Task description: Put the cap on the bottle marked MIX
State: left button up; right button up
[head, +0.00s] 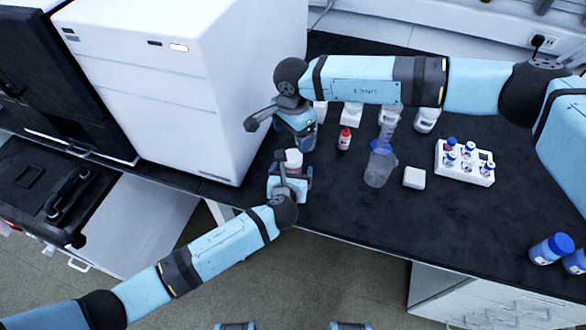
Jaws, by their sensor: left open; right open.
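My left gripper (290,181) is open at the front edge of the dark bench. A small white object (293,158) shows just beyond it; I cannot tell whether this is a cap or a bottle top, or whether the gripper touches it. My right gripper (302,136) is open, just behind that object, in front of the white machine's right side. A small bottle with a red top (345,138) stands to its right. No MIX marking is readable on any bottle, and the grippers hide part of the bench around them.
A large white machine (190,75) stands left. A clear beaker-like vessel with blue (379,168), a small white block (414,178) and a white vial rack (479,178) stand right. White containers line the back. The front-middle bench is clear.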

jog(key=shift+r+p, duration=0.45)
jog(key=shift+r, duration=0.1)
pick_arm(q)
jog(key=v, duration=1.2)
jog(key=shift+s, duration=0.4)
jog(key=shift+r, duration=0.1)
